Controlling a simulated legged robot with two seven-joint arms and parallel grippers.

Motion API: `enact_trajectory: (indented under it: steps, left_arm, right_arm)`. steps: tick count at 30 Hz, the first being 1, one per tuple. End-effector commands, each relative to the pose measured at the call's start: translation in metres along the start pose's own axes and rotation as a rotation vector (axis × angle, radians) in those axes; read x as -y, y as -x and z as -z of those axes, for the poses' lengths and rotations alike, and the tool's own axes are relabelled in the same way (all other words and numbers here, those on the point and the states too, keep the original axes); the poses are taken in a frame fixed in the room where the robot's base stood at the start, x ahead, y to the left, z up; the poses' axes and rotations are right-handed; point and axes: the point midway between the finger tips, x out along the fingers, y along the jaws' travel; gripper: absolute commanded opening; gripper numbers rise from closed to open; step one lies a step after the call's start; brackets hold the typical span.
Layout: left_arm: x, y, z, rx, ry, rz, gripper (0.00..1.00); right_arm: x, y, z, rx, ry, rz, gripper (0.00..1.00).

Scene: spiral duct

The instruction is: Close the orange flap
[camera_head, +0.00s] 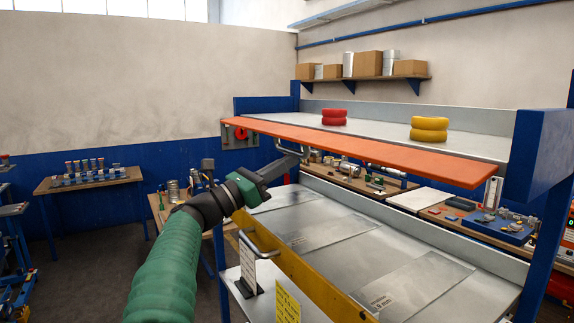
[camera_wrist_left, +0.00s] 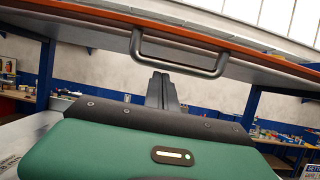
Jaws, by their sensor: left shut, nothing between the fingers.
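The orange flap (camera_head: 380,153) is a long panel at the upper shelf level of the blue-framed rack. It stands raised, roughly level. A metal bar handle (camera_head: 289,149) hangs from its underside near the left end; the handle (camera_wrist_left: 180,62) also shows in the left wrist view, with the flap's orange edge (camera_wrist_left: 200,32) above it. My left gripper (camera_head: 292,162) is shut and empty just below the handle. In the left wrist view its fingers (camera_wrist_left: 162,88) point up toward the handle bar; I cannot tell whether they touch it. My right gripper is not in view.
Red rings (camera_head: 334,117) and yellow rings (camera_head: 429,129) sit on the upper shelf. Below, an ochre panel (camera_head: 290,267) with a handle fronts a bay of metal sheets (camera_head: 325,226). A blue post (camera_head: 541,160) stands at right. A workbench (camera_head: 88,182) is at left.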

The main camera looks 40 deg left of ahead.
Motion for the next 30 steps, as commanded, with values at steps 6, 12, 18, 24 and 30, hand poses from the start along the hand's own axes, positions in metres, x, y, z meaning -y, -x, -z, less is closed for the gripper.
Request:
enact_trajectory:
  steps: [6,12,18,24,30]
  left_arm:
    - [0.002,0.001,-0.004,-0.030,-0.003,0.001,0.00]
    - [0.001,0.001,-0.005,-0.062,-0.002,0.002,0.00]
    - [0.000,0.004,-0.008,-0.098,-0.002,0.002,0.00]
    - [0.000,0.006,-0.012,-0.145,-0.003,0.002,0.00]
    - [0.000,0.009,-0.020,-0.238,-0.006,0.002,0.00]
  right_arm:
    - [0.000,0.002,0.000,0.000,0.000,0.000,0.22]
    - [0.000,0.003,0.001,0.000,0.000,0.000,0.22]
    - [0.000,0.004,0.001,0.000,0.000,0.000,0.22]
    - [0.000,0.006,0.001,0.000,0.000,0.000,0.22]
    - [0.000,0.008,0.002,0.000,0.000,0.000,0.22]
